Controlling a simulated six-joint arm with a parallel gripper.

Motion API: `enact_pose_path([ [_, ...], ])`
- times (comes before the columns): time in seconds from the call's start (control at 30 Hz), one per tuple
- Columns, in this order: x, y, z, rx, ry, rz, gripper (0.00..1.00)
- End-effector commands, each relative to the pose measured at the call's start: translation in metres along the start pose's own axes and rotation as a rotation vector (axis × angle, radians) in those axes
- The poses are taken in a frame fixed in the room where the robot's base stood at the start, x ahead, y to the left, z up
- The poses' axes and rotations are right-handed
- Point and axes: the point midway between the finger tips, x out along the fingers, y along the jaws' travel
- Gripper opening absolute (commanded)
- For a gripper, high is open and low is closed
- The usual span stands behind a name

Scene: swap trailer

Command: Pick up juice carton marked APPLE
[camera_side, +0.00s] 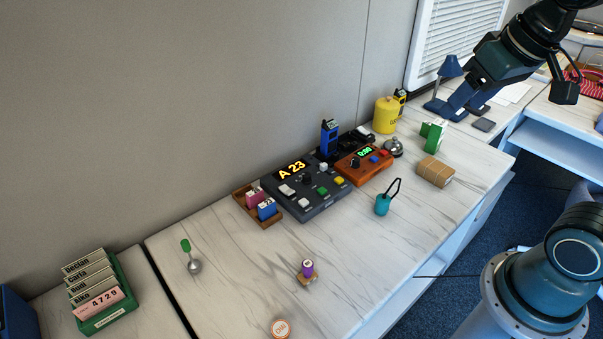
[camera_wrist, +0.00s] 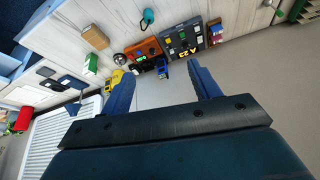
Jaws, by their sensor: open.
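My gripper (camera_side: 458,104) is at the upper right of the side view, up and to the right of the carton. In the wrist view my gripper (camera_wrist: 163,85) has its two blue fingers wide apart, with nothing between them.
Near the carton are a brown parcel (camera_side: 435,171), a silver bell (camera_side: 393,148), a yellow canister (camera_side: 385,116) and a blue desk lamp (camera_side: 450,67). An orange timer box (camera_side: 362,166) and a grey console (camera_side: 306,190) stand along the wall. The front counter is mostly clear.

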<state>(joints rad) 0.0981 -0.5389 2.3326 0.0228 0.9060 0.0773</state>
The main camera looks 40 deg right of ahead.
Motion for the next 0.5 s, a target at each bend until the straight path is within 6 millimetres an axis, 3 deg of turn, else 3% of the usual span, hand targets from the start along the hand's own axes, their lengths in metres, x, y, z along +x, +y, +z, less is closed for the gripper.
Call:
enact_pose_path([
  [0.5, 0.044, 0.061, -0.106, 0.340, -0.083, 0.112, 0.62],
])
